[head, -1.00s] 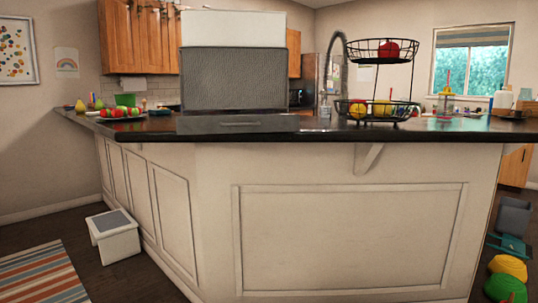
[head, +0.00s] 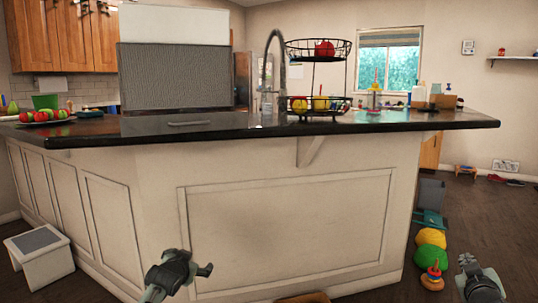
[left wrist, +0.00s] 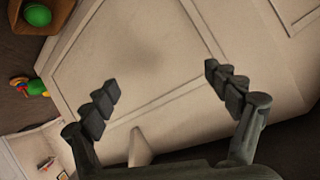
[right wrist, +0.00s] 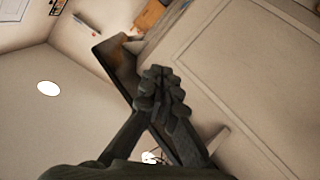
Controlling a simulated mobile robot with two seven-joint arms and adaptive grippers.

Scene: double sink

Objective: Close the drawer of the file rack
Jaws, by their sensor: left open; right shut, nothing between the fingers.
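The file rack (head: 175,78) stands on the dark counter in the head view, with a grey mesh front and a white sheet (head: 174,23) rising behind it. Its low drawer (head: 190,124) shows as a dark strip with a pale handle below the mesh; how far it sticks out is hard to tell against the black counter. My left gripper (head: 200,270) is open and empty, low in front of the cabinet panel, well below the rack. It also shows in the left wrist view (left wrist: 163,85). My right gripper (head: 468,262) is shut and empty, low at the right.
The black counter edge (head: 330,128) runs between my grippers and the rack. A two-tier fruit basket (head: 318,75) and a tap (head: 268,70) stand right of the rack. A fruit plate (head: 46,121) is at left. A white stool (head: 40,257) and toys (head: 430,238) are on the floor.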

